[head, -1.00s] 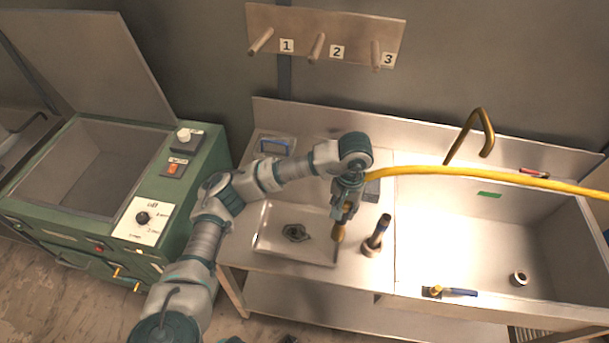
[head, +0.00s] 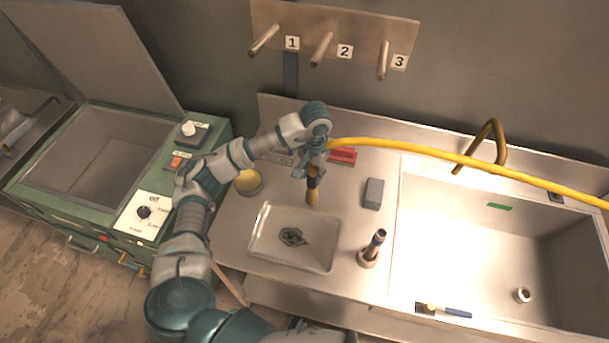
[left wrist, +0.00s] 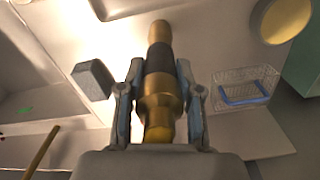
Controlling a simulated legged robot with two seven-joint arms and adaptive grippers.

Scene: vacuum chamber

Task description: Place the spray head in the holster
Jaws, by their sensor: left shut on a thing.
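My left gripper (head: 313,172) is shut on the spray head (head: 312,192), a brass nozzle with a dark grip. It points down above the metal counter, behind the tray. The yellow hose (head: 430,151) runs from the gripper area off to the right. In the left wrist view the two fingers (left wrist: 160,98) press on both sides of the spray head (left wrist: 160,62). An upright dark and brass fitting with a round base (head: 368,256) stands on the counter near the sink; I cannot tell whether it is the holster. My right gripper is not in view.
A tray (head: 262,247) holds a dark piece. A yellow-topped round dish (head: 249,181), a red item (head: 343,156) and a grey block (head: 374,193) stand nearby. A wire basket (left wrist: 245,88) shows in the wrist view. The sink (head: 450,240) is right; numbered pegs (head: 322,50) hang above.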

